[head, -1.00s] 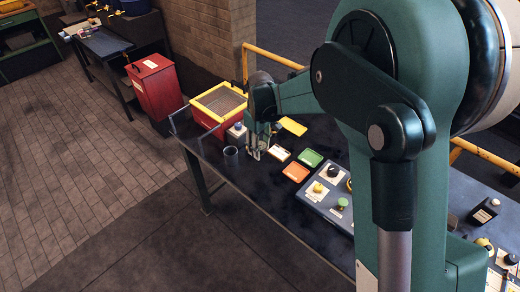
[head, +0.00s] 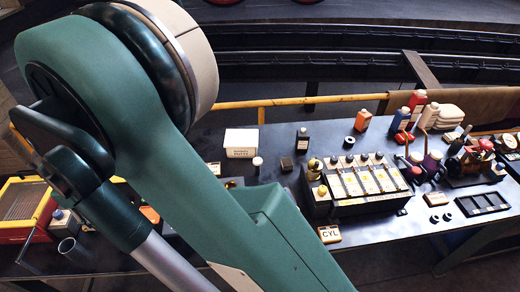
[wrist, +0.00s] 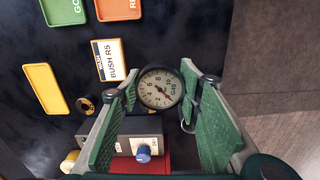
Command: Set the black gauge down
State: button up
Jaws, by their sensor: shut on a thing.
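The black gauge (wrist: 161,89) has a round white dial with numbers and a black rim. In the wrist view it sits between the two green fingers of my gripper (wrist: 163,95), near their tips. My gripper is shut on it, with the dial facing the wrist camera. The dark table top (wrist: 35,120) lies beyond it. I cannot tell how high the gauge is over the table. In the head view now, my arm fills the left half, and neither the gripper nor the gauge can be made out.
Near the gauge are a white "BUSH R5" card (wrist: 109,59), a yellow card (wrist: 46,88), a green card (wrist: 64,10), an orange card (wrist: 117,8) and a grey box with a blue knob (wrist: 143,153). The table edge (wrist: 226,70) and floor are to the right.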

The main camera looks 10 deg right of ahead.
jog(key=w+d+m, duration=0.4)
jog(key=w+d, duration=1)
jog(key=w, duration=0.2)
jog(key=w+d+m, duration=0.3)
jog(key=w+d, duration=0.4)
jog(key=d, duration=0.5)
jog(key=w+d+m+b, duration=0.1)
jog(key=w+d+m, duration=0.2)
jog(key=w+d, duration=0.4)
jog(key=w+d+m+b, duration=0.1)
jog(key=w+d, duration=0.6)
jog(key=d, duration=0.9)
jog(key=shift+w+d+r+m, duration=0.15)
jog(key=shift+d+m, duration=0.15)
jog(key=shift+m, duration=0.6)
jog(key=w+d+m, duration=0.2)
jog(key=d, duration=0.8)
jog(key=w+d+m, duration=0.1)
jog(key=d+m, duration=0.1)
jog(key=d, duration=0.9)
jog(key=shift+w+b, duration=0.3)
jog(key=shift+w, duration=0.05)
jog(key=shift+f, duration=3.15)
jog(key=shift+f, duration=1.85)
